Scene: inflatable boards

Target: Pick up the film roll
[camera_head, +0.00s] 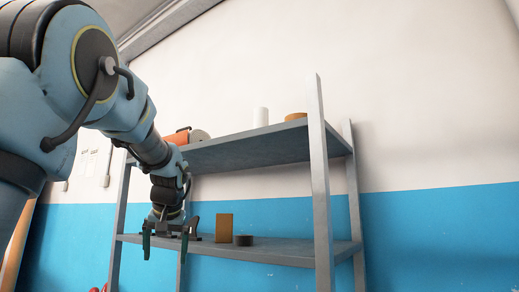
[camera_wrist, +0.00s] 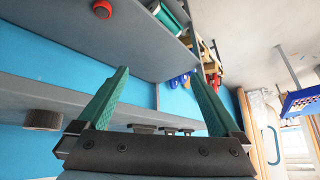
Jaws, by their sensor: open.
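A white upright roll (camera_head: 260,117) stands on the upper shelf of a grey metal rack; it looks like the film roll, but I cannot be sure. A flatter tan roll (camera_head: 296,116) lies to its right, nearer the rack's right post. My gripper (camera_head: 165,250) hangs in front of the lower shelf at its left end, fingers pointing down in the head view. The gripper is open and empty, well below and left of the white roll. In the wrist view my two green fingers (camera_wrist: 157,75) are spread wide, with nothing between them.
The upper shelf (camera_head: 250,152) also carries an orange object (camera_head: 177,138) and a grey round item (camera_head: 200,135). The lower shelf (camera_head: 290,252) holds a brown box (camera_head: 224,228) and a dark roll (camera_head: 244,240). A rack post (camera_head: 320,180) stands at the right. The upper shelf overhangs the lower.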

